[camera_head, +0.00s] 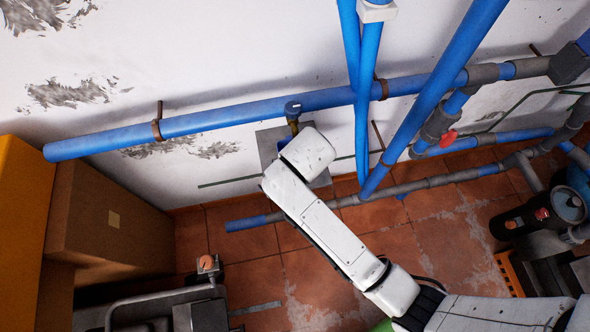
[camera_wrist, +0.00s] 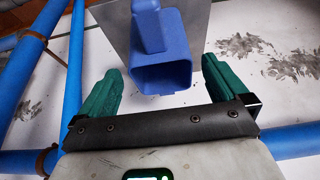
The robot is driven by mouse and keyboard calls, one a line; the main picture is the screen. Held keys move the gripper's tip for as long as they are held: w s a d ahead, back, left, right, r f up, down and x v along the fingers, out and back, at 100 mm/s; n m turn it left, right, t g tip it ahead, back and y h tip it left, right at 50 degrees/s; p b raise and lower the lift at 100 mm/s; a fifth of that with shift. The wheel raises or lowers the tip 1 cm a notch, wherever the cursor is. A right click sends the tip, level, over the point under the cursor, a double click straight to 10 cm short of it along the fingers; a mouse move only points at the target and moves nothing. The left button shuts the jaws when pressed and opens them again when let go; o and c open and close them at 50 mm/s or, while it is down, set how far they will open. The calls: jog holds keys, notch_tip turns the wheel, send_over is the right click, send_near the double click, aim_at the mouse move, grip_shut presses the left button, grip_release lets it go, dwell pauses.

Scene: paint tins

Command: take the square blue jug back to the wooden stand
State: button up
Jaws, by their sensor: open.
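The square blue jug (camera_wrist: 161,70) is in the upper middle of the wrist view, with its open, hollow end facing the camera. My gripper (camera_wrist: 160,66) is open, its two green fingers on either side of the jug with gaps between. Whether the fingers reach past the jug's near edge is hard to judge. A flat grey surface (camera_wrist: 112,22) lies behind the jug; a grey panel (camera_head: 268,146) also shows beside my white wrist in the head view. My arm hides the fingers and most of what is there. I cannot make out a wooden stand.
Blue pipes (camera_head: 240,115) run along the stained white wall, and others (camera_head: 430,100) cross in front of it right of my wrist. Brown boxes (camera_head: 100,225) stand at the left. Machinery (camera_head: 545,215) stands at the right. Terracotta floor (camera_head: 250,275) shows between.

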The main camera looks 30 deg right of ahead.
jog(key=x, duration=0.8)
jog(key=shift+s+f, duration=0.1)
jog(key=shift+f, duration=0.25)
jog(key=shift+b, duration=0.3)
jog(key=c, duration=1.1)
jog(key=shift+r, duration=0.1)
